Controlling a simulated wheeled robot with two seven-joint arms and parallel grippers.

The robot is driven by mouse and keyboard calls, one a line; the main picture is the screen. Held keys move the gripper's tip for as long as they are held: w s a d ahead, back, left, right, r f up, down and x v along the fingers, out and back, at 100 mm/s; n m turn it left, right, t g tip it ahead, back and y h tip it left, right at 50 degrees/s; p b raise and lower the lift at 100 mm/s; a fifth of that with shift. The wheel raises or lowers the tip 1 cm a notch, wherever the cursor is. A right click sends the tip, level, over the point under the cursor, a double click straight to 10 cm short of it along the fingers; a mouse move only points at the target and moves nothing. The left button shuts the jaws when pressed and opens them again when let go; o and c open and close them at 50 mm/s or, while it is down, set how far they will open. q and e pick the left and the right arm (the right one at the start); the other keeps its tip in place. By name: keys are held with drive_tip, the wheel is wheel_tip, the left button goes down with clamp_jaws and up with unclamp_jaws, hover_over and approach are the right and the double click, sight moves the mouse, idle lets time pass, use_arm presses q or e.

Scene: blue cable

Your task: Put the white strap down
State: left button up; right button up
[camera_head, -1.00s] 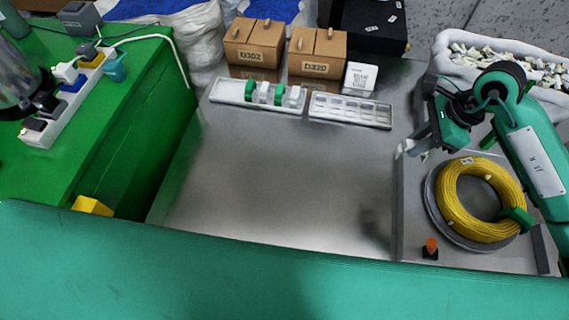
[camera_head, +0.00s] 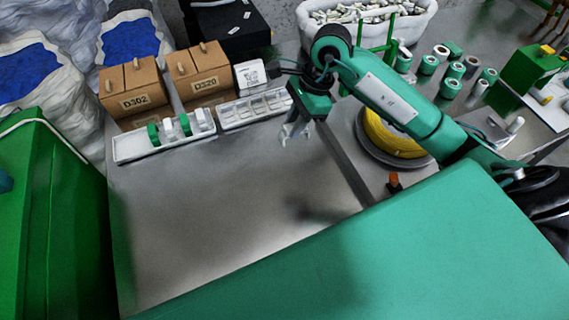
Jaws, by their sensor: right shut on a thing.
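My right gripper (camera_head: 293,131) hangs over the grey table (camera_head: 215,215), just in front of the segmented white tray (camera_head: 253,109). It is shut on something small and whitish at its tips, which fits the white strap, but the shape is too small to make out. I cannot tell whether it touches the table. My left gripper is outside the view.
A white tray (camera_head: 135,146) with green and white rolls stands left of the segmented tray. Cardboard boxes (camera_head: 135,92) stand behind. A yellow cable coil (camera_head: 392,137) lies right, partly behind my arm. The table's middle is clear.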

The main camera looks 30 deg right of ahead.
wheel_tip(320, 180, down, 16)
drive_tip(key=shift+f+p, duration=0.1)
drive_tip(key=shift+p, duration=0.5)
drive_tip(key=shift+f, duration=0.3)
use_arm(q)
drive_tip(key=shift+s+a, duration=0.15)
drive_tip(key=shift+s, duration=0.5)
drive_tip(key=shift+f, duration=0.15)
use_arm(e)
drive_tip(key=shift+f, duration=0.15)
